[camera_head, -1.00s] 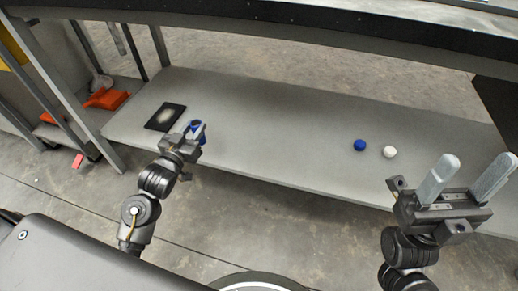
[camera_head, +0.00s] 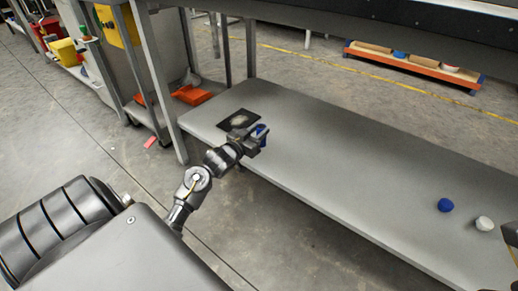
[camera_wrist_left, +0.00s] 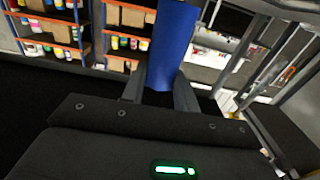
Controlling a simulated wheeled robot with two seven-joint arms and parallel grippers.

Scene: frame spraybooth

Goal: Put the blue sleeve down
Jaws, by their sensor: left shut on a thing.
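The blue sleeve (camera_wrist_left: 172,45) stands between the two fingers of my left gripper (camera_wrist_left: 160,90) in the left wrist view, and the gripper is shut on it. In the head view my left gripper (camera_head: 255,140) is at the near edge of the grey bench, beside a dark square pad with a pale centre (camera_head: 238,120). A small part of the sleeve (camera_head: 262,132) shows there, mostly hidden by the gripper. I cannot tell whether the sleeve touches the bench.
The grey bench (camera_head: 340,175) is clear in the middle. A blue ball (camera_head: 445,205) and a white ball (camera_head: 484,223) lie at its right end. An upright post (camera_head: 160,80) and an orange object (camera_head: 192,95) stand beyond its left end.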

